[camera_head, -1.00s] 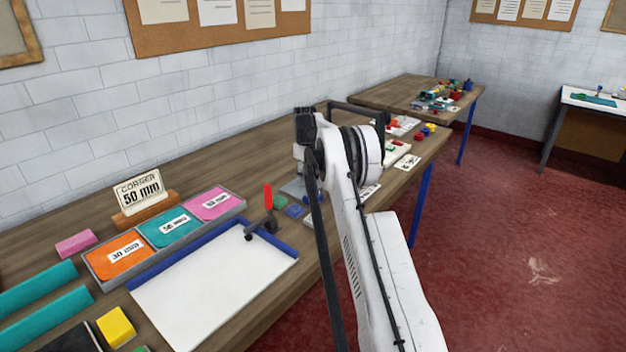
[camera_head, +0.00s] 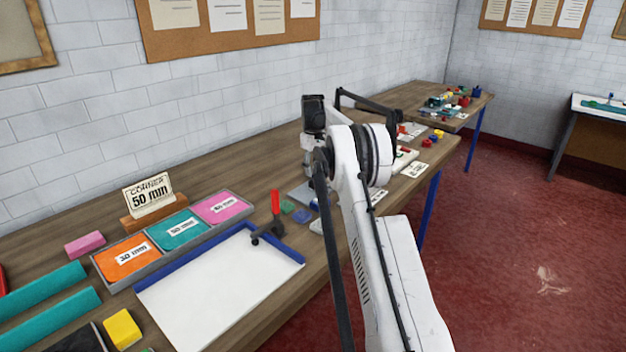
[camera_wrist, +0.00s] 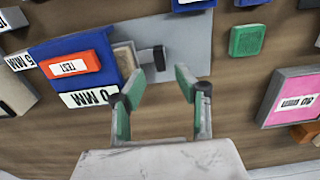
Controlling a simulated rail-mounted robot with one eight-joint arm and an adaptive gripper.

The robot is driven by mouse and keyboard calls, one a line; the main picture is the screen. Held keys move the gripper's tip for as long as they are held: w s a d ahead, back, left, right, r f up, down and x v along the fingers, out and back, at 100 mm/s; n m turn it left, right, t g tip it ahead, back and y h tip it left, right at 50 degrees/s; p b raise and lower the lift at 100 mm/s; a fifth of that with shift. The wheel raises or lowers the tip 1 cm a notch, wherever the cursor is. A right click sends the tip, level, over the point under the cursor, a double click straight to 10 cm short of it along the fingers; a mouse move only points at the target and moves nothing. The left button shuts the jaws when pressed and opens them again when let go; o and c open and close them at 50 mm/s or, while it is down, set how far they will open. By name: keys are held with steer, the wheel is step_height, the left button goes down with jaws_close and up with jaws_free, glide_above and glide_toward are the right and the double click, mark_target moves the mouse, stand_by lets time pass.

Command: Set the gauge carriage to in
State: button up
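In the wrist view, a gauge on a grey plate (camera_wrist: 190,35) has a blue block (camera_wrist: 75,55) with an orange TEST piece (camera_wrist: 72,65). Labels reading "0 MM" (camera_wrist: 88,97) and "5 MM" (camera_wrist: 20,62) lie beside it. A beige piece (camera_wrist: 127,60) and a black knob on a bar (camera_wrist: 160,58) sit to its right; I cannot tell which part is the carriage. My gripper (camera_wrist: 160,88) is open and empty, its green-padded fingers apart just below the knob in the picture. In the head view, my arm hides most of the gauge; part of its plate (camera_head: 298,196) shows.
A tray (camera_head: 130,285) holds orange, teal and pink cards. A stand sign (camera_head: 149,194) reads "50 mm". A green block (camera_wrist: 247,40) lies right of the plate.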

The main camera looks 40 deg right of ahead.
step_height(320, 180, up, 6)
steer(key=shift+f, duration=0.1)
steer(key=shift+c, duration=0.3)
